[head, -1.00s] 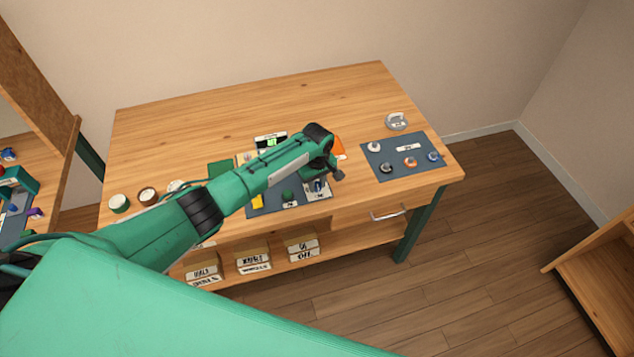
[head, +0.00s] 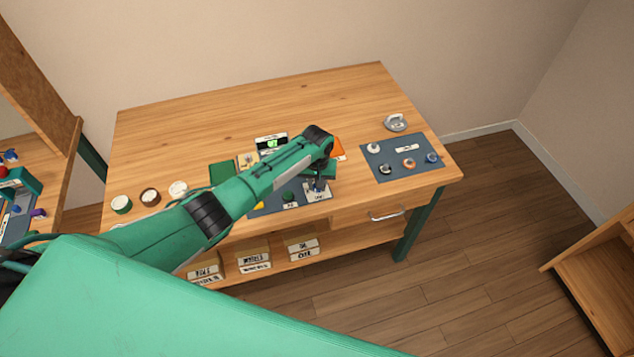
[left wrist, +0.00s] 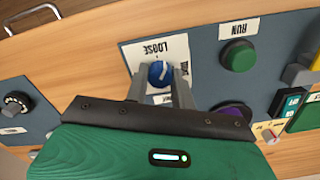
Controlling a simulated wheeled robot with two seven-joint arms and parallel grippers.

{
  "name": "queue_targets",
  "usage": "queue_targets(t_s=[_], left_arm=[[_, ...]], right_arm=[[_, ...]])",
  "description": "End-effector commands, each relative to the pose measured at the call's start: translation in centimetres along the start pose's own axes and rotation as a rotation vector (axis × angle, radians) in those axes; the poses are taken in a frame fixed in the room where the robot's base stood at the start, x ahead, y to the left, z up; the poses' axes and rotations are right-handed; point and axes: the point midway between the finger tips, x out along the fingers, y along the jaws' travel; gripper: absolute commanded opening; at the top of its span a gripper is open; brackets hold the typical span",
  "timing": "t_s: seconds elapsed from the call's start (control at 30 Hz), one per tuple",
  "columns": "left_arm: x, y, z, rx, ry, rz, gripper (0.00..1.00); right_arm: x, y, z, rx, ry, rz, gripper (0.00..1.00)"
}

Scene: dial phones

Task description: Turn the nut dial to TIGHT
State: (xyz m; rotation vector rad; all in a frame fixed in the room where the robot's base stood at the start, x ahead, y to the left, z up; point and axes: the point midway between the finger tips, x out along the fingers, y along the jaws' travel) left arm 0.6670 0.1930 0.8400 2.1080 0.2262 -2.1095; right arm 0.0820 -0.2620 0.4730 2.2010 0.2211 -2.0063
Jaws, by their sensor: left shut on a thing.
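The nut dial (left wrist: 161,74) is a blue knob with a white pointer line, on a white label plate (left wrist: 144,52) on a dark panel. The word LOOSE shows inverted in the left wrist view, above the knob. Other lettering on the plate is partly hidden by my finger, and I cannot read TIGHT. My left gripper (left wrist: 161,80) has a finger on each side of the blue knob and is shut on it. In the head view my left gripper (head: 318,184) is over the same white plate, with the knob mostly hidden. My right gripper is not in view.
A green RUN button (left wrist: 238,56) and a purple knob (left wrist: 232,110) sit to the right of the dial. A black dial (left wrist: 16,104) is on another panel at left. The wooden table (head: 225,110) is clear at the back. A metal drawer handle (head: 388,214) is at the front.

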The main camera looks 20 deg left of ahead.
Motion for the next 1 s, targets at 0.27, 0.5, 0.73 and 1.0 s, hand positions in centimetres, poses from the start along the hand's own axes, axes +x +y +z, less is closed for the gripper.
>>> queue_targets(t_s=[0.27, 0.5, 0.73, 1.0], left_arm=[[-0.1, 0.03, -0.05, 0.263, 0.002, 0.0, 0.02], [-0.08, 0.0, -0.07, 0.489, 0.002, 0.0, 0.02], [-0.07, 0.01, -0.08, 0.693, 0.002, 0.0, 0.02], [-0.08, 0.02, -0.09, 0.869, 0.003, 0.0, 0.02]], right_arm=[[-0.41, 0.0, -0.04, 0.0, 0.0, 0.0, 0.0], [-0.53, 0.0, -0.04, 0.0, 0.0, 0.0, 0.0], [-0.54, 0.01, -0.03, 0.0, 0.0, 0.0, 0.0], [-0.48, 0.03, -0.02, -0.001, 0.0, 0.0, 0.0]])
